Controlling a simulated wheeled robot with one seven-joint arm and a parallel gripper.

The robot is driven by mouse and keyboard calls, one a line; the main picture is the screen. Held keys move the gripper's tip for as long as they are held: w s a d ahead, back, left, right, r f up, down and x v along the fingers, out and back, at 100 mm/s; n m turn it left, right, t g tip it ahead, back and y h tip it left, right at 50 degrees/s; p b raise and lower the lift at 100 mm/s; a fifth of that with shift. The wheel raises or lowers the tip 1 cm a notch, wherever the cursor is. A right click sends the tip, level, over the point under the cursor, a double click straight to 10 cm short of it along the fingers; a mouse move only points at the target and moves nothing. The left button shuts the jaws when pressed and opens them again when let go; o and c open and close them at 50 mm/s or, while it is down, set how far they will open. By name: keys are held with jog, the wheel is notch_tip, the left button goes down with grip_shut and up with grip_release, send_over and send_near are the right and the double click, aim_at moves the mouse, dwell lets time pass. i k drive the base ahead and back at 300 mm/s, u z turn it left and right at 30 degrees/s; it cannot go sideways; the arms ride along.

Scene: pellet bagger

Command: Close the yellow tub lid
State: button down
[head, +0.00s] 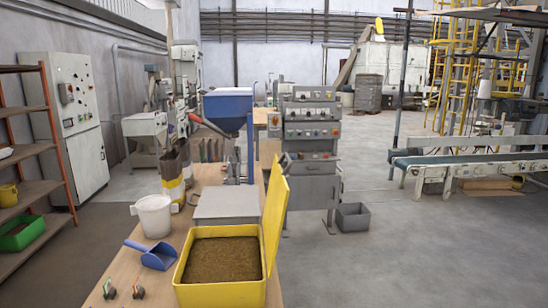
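The yellow tub (187,270) stands near the front of the wooden bench and is filled with brown pellets or powder (225,258). Its yellow lid (274,215) is open. The lid stands nearly upright along the tub's right side, leaning slightly to the right at the top. My gripper does not show in the head view.
A blue scoop (157,257) and a white bucket (154,216) are left of the tub on the bench (120,281). A grey scale-like platform (227,204) and a blue hopper (228,105) are behind it. Open floor (400,250) lies to the right.

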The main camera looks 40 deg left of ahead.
aim_at(279, 192)
jog(key=u, duration=1.5)
jog(key=i, duration=0.45)
jog(key=z, duration=0.05)
